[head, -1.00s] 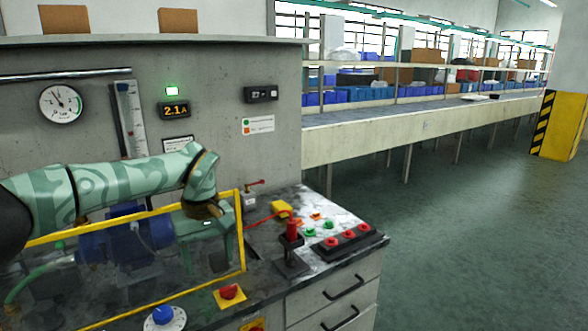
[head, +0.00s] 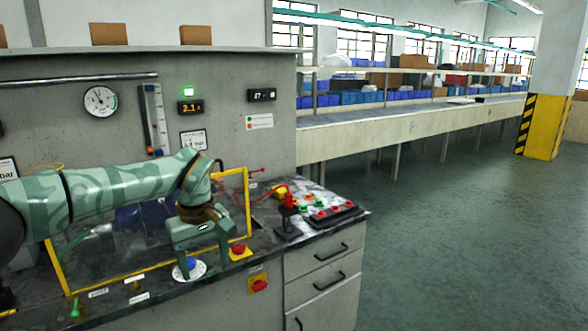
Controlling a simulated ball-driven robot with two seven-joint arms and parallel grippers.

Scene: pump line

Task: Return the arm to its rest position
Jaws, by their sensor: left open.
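My left arm, patterned green, comes in from the left, and its gripper (head: 206,262) points down above the front of the pump bench. The gripper is open, with nothing seen between its fingers. In the picture it overlaps the yellow-framed guard (head: 248,205) and a blue knob on a white dial (head: 190,270), whose contact with the fingers I cannot judge. A red button on a yellow base (head: 239,250) is just right of the fingers. The blue pump (head: 135,216) is partly hidden behind my arm. My right gripper is out of view.
A red-handled lever (head: 289,205) and a black strip of red buttons (head: 334,213) stand on the bench's right end. The grey panel behind carries a gauge (head: 100,101) and lit display (head: 190,107). Open green floor (head: 450,240) lies right, past the drawers.

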